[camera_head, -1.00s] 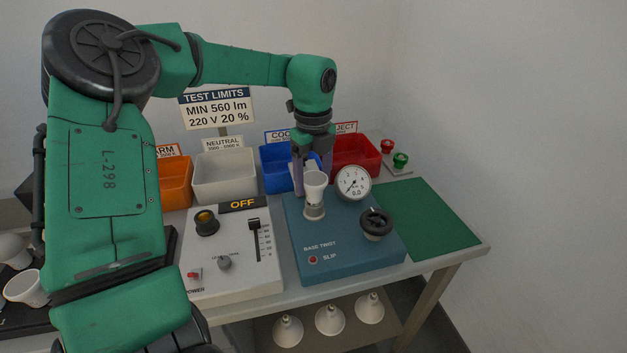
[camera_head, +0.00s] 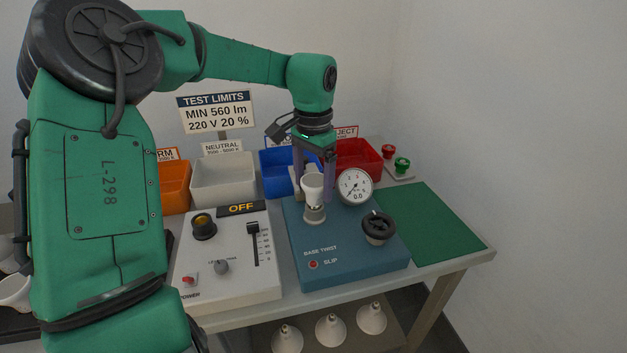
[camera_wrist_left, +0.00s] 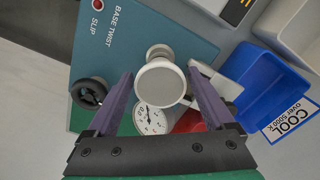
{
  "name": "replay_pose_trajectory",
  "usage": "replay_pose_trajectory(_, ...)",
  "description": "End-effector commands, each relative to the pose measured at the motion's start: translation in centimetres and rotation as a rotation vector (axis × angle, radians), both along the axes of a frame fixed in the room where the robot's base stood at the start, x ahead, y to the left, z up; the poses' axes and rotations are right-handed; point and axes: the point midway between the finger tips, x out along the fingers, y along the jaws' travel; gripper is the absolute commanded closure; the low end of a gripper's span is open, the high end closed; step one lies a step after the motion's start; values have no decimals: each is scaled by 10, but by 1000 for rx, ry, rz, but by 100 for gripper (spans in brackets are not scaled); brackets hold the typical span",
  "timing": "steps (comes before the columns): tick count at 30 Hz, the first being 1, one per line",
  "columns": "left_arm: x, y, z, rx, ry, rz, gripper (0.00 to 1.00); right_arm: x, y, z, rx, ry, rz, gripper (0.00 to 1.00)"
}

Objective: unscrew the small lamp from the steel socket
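The small white lamp (camera_head: 313,186) stands upright in the steel socket (camera_head: 315,214) on the blue base-twist box (camera_head: 345,262). My left gripper (camera_head: 313,192) points down over the lamp, with one purple finger on each side of it. In the left wrist view, the lamp's round face (camera_wrist_left: 160,84) lies between the fingertips (camera_wrist_left: 160,73), with narrow gaps; the gripper is open and I see no grip on the lamp. The socket is partly hidden behind the lamp there. My right gripper is not in view.
A pressure gauge (camera_head: 355,187) and a black knob (camera_head: 378,227) stand close beside the lamp. Orange, white, blue (camera_head: 277,178) and red (camera_head: 358,158) bins line the back. A control box (camera_head: 228,280) reads OFF. The green mat (camera_head: 437,222) is clear.

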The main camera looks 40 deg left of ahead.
Motion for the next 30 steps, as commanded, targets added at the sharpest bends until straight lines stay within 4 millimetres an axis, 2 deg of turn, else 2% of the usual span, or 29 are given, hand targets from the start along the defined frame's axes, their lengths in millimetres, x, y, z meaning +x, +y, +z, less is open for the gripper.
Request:
replay_pose_trajectory(8,0,0,0,0,-1,-3,5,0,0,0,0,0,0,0)
replay_pose_trajectory(11,1,0,2,-1,-1,-92,5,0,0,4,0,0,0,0)
replay_pose_trajectory(30,7,4,2,-5,-2,-1720,5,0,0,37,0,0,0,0)
